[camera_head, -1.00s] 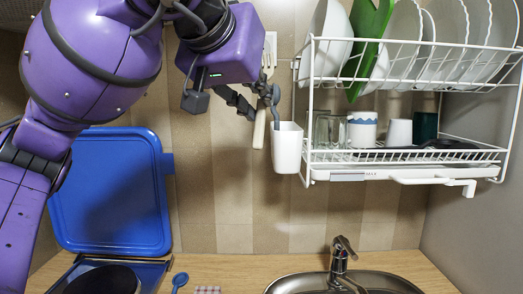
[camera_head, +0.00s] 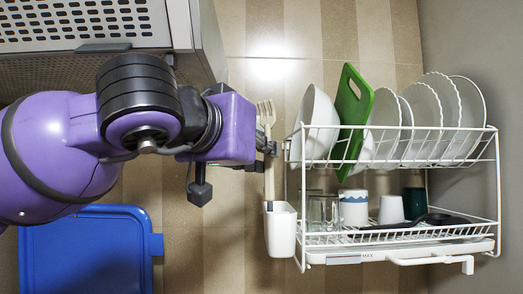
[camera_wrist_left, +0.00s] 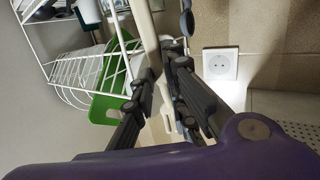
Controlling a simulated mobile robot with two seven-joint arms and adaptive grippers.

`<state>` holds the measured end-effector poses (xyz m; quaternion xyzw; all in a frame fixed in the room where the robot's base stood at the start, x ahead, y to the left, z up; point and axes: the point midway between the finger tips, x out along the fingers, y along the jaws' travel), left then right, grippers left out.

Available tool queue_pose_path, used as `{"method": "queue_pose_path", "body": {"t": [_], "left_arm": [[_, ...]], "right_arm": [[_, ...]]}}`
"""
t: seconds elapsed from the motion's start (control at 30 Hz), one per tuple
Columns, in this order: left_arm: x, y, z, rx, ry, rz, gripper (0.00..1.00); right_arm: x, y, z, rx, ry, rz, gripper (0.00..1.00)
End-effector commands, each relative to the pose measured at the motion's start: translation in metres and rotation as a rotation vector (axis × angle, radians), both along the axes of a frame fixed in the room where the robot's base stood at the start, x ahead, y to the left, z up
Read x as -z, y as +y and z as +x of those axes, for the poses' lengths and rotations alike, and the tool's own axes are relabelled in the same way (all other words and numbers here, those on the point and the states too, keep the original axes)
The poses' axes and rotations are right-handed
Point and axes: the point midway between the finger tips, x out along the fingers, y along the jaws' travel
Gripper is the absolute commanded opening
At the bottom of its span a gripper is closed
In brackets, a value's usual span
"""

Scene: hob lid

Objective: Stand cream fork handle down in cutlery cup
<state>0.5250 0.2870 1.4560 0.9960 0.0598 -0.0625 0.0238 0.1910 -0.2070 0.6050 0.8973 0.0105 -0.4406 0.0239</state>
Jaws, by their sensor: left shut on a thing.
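The cream fork (camera_head: 268,180) is upright, tines up and handle down, in the head view. My left gripper (camera_head: 268,147) is shut on it just below the tines. The white cutlery cup (camera_head: 280,232) hangs at the left end of the dish rack. The handle's lower end meets the cup's rim at its left part; I cannot tell how far it reaches inside. In the left wrist view the cream fork (camera_wrist_left: 148,30) runs between the dark fingers of the left gripper (camera_wrist_left: 166,85). My right gripper is not in view.
The white wire rack (camera_head: 395,240) right of the gripper holds plates, a bowl (camera_head: 316,125), a green board (camera_head: 352,115), glasses and cups. A vented hood (camera_head: 90,28) is at upper left.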

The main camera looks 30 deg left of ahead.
Motion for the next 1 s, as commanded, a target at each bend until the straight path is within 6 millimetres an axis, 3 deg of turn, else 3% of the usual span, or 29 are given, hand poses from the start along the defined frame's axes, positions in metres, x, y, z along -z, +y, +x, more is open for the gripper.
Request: {"method": "queue_pose_path", "body": {"t": [0.37, 1.0], "left_arm": [[0.0, 0.0, -0.001, 0.001, 0.003, 0.02, 0.0], [0.005, 0.013, 0.038, 0.002, 0.004, 0.015, 0.0]], "right_arm": [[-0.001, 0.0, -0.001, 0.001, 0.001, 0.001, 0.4], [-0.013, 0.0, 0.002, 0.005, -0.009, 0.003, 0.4]]}}
